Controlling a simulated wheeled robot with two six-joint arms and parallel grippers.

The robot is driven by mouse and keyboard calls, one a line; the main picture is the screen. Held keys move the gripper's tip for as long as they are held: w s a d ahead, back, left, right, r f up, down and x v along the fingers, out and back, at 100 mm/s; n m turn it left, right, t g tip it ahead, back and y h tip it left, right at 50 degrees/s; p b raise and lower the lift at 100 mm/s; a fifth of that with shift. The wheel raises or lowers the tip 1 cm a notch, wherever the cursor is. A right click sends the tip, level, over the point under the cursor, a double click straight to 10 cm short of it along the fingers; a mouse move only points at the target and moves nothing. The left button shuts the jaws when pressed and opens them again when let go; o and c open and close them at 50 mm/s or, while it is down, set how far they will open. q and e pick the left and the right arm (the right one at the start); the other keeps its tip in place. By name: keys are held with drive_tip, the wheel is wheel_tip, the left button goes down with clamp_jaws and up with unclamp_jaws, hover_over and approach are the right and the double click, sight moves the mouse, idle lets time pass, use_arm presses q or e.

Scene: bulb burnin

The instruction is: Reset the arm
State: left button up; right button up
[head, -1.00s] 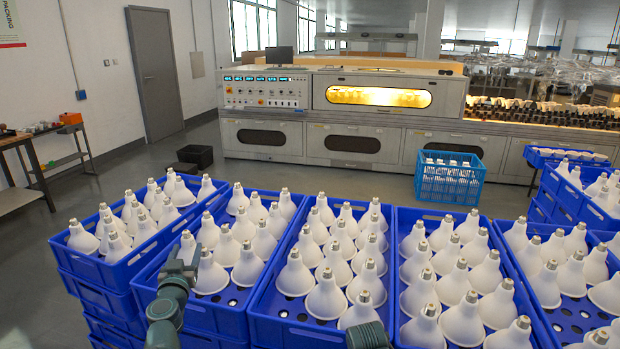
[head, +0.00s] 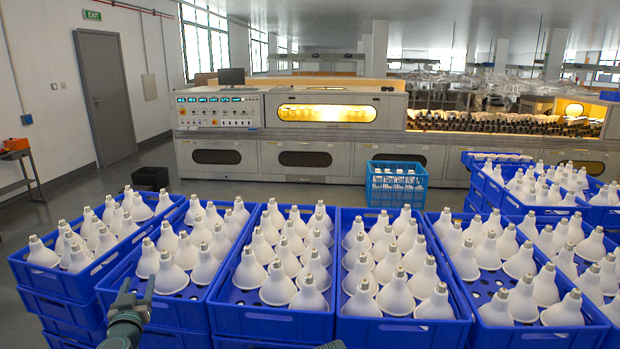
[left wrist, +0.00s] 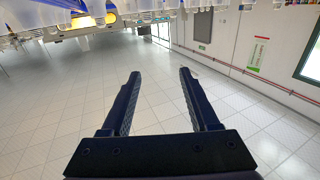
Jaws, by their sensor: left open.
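My left gripper (head: 132,296) is low at the left front in the head view, in front of a blue crate (head: 178,312) of white bulbs. In the left wrist view its two dark fingers (left wrist: 159,90) are spread apart with nothing between them, and bare tiled floor shows beyond. Only a small rounded piece of my right arm shows at the bottom edge of the head view, so the right gripper is out of sight.
Several blue crates (head: 275,325) full of white bulbs (head: 310,295) stand in a row close in front. A smaller blue crate (head: 397,187) stands on the floor before the long burn-in machine (head: 300,160). A black bin (head: 150,178) is at left. Open floor (head: 25,230) lies at far left.

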use_arm(q)
drive_tip(key=w+d+f+m+g+h, duration=0.1)
drive_tip(key=d+f+m+h, duration=0.15)
drive_tip(key=d, duration=0.55)
drive_tip(key=d+f+m+g+h, duration=0.15)
drive_tip(key=d+h, duration=0.25)
drive_tip(key=d, duration=0.4)
drive_tip(key=w+d+f+m+g+h, duration=0.1)
drive_tip(key=d+f+m+h, duration=0.25)
drive_tip(key=d, duration=0.45)
drive_tip(key=s+d+f+m+g+h, duration=0.1)
drive_tip(key=s+d+f+g, duration=0.25)
drive_tip(key=d, duration=0.25)
drive_tip(key=s+d+f+m+g, duration=0.1)
drive_tip(key=s+d+f+g, duration=0.25)
drive_tip(key=d, duration=0.35)
drive_tip(key=s+f+n+g+y, duration=0.1)
drive_tip(key=s+f+g+y, duration=0.3)
drive_tip(key=s, duration=0.4)
drive_tip(key=s+f+n+g+y, duration=0.1)
drive_tip(key=s+f+g+y, duration=0.2)
drive_tip(key=s, duration=0.5)
wheel_tip(320, 180, up, 14)
drive_tip(key=p, duration=1.4)
drive_tip(key=shift+w+a+p, duration=0.15)
drive_tip(key=shift+p, duration=0.15)
